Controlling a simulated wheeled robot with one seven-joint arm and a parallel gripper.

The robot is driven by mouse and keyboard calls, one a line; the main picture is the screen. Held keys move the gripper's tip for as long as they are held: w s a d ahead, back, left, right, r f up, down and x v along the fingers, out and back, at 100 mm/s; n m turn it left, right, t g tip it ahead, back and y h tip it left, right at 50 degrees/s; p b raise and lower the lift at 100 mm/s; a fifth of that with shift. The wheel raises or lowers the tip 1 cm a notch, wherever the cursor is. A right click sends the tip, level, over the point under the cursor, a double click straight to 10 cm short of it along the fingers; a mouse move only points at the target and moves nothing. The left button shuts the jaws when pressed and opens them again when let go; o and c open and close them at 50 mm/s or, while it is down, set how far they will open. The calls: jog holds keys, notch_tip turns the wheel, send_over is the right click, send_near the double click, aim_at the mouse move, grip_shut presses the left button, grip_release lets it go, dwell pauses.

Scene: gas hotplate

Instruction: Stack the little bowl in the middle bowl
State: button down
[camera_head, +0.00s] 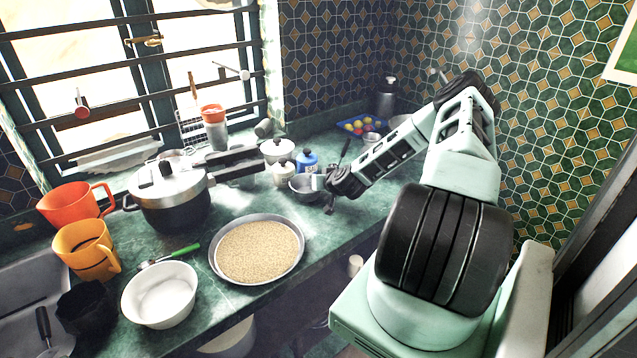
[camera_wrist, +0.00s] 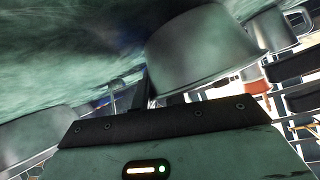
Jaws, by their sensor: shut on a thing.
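A small grey metal bowl (camera_head: 301,188) is at my gripper (camera_head: 326,183), near the counter's right part in the head view. My gripper is shut on this bowl; it fills the upper middle of the wrist view (camera_wrist: 205,48), beside a dark finger. I cannot tell whether it touches the counter. Another small metal bowl (camera_head: 371,139) stands farther back, behind my forearm. A wider pale bowl (camera_head: 399,121) is partly hidden by my arm at the back. I cannot surely tell which bowl is the little one and which the middle one.
A white lidded pot (camera_head: 277,151), a white jar (camera_head: 284,174) and a blue jar (camera_head: 307,161) stand close behind the held bowl. A pressure cooker (camera_head: 170,198), a pan of grain (camera_head: 258,251) and a white bowl (camera_head: 160,294) are left. A blue tray (camera_head: 360,126) lies at the back.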

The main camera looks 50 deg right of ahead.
jog(key=shift+f, duration=0.2)
jog(key=shift+f, duration=0.15)
jog(key=c, duration=1.4)
grip_release()
jog(key=shift+c, duration=0.2)
jog(key=b+v, duration=0.3)
jog(key=v, duration=0.9)
